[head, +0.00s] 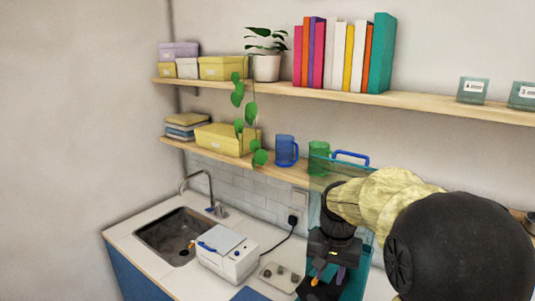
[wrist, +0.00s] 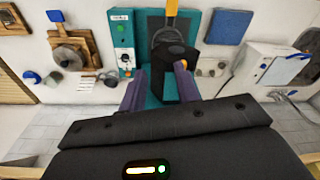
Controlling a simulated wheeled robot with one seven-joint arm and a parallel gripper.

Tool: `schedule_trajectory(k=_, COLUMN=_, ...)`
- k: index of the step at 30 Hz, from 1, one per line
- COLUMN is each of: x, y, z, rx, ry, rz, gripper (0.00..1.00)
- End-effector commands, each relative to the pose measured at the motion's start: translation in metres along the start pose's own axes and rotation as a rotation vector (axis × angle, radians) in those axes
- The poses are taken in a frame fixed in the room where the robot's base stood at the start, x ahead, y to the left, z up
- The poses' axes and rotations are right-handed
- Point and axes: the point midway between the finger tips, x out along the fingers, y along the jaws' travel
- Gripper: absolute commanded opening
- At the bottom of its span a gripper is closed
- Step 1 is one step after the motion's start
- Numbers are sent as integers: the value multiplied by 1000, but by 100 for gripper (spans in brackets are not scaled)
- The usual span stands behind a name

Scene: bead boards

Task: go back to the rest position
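My gripper (wrist: 160,80) has two purple fingers set apart, with a visible gap beside the left one. It points down over a teal machine (wrist: 123,28) with a dark middle and a yellow-orange part (wrist: 171,8). A black block of the machine (wrist: 174,62) shows between the fingers; I see no grip on it. In the head view my gripper (head: 325,275) is low right of centre, in front of the teal machine (head: 355,285), and my arm hides much of it.
A white appliance (head: 228,258) stands beside the sink (head: 178,236). A small tray (head: 280,277) lies near my gripper. Two shelves above hold books (head: 340,55), boxes, a blue mug (head: 286,150) and a green mug (head: 318,155). A wooden board (wrist: 75,42) lies left in the wrist view.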

Motion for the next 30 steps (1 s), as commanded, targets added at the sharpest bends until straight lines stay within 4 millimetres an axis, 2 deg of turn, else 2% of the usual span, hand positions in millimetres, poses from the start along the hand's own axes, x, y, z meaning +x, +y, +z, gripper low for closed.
schedule_trajectory(k=1, x=10, y=7, z=13, rx=-29, ry=5, rz=-6, gripper=32)
schedule_trajectory(k=9, x=54, y=35, z=79, rx=-211, ry=66, rz=-30, gripper=32)
schedule_trajectory(k=15, x=76, y=52, z=125, rx=-326, ry=110, rz=-35, gripper=32)
schedule_trajectory(k=19, x=81, y=56, z=136, rx=-355, ry=122, rz=-35, gripper=32)
schedule_trajectory(k=30, x=81, y=56, z=136, rx=-356, ry=122, rz=-35, gripper=32)
